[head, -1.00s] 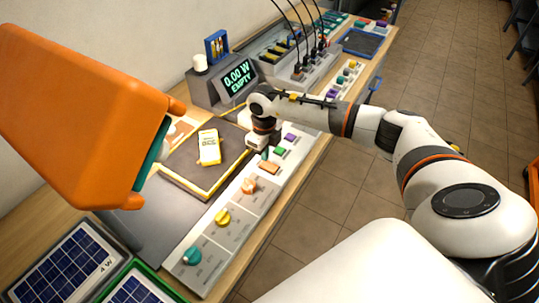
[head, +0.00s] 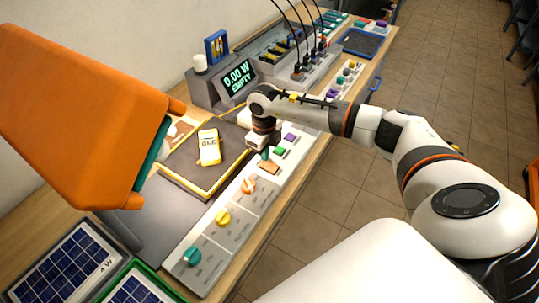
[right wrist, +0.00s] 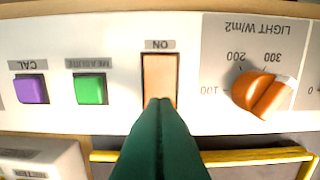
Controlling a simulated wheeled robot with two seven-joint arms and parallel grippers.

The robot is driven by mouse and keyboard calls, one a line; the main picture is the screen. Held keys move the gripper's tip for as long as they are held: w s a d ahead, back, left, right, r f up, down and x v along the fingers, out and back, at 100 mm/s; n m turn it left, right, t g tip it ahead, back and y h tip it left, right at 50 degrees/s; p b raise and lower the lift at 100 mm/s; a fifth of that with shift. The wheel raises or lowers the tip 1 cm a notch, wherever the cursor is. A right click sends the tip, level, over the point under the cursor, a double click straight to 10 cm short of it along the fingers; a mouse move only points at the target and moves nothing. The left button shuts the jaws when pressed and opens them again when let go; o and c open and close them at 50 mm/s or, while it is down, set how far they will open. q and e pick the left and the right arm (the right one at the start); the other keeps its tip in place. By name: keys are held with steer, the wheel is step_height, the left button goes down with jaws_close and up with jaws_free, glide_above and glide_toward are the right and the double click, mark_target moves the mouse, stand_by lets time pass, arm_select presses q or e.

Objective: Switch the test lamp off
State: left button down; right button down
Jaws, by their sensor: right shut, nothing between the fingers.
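The test lamp, a large orange hood (head: 85,110) with a teal inner edge, hangs over the left of the bench in the head view. A pale orange rocker switch (head: 268,167) sits on the light control panel; it also shows in the right wrist view (right wrist: 160,78), under the label ON. My right gripper (head: 264,154) is shut and empty, pointing down at the switch. In the right wrist view its green fingertips (right wrist: 160,104) overlap the switch's near end; contact is not certain. My left gripper is out of view.
Next to the switch are a green button (right wrist: 90,89), a purple button (right wrist: 31,89) and an orange light knob (right wrist: 262,94). A grey display (head: 238,76) reads 0.00 W EMPTY. Solar panels lie at lower left.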

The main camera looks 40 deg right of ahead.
mark_target(265, 163)
steer(key=shift+f+b, duration=0.8)
steer(key=shift+f, duration=0.15)
stand_by(0.5)
steer(key=shift+r, duration=0.15)
steer(key=shift+r+p, duration=2.25)
steer(key=shift+r, duration=1.2)
